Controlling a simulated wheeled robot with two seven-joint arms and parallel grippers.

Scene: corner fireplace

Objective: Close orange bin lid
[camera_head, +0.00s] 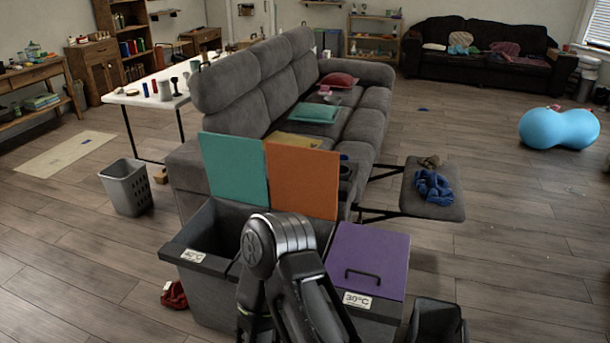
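The orange lid (302,181) stands raised and open at the back of the middle compartment of a grey bin set (213,290). Its flat face is turned toward me. One of my arms rises in front of the bins and hides much of the middle compartment below the orange lid. I cannot tell which arm it is. Neither gripper's fingertips show in the head view, and nothing is seen touching the orange lid.
A teal lid (234,168) stands open on the left compartment. A purple lid (368,258) with a dark handle lies shut at right. A grey sofa (230,90) stands close behind the bins. A laundry basket (125,187) and a red cloth (174,295) are at left.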

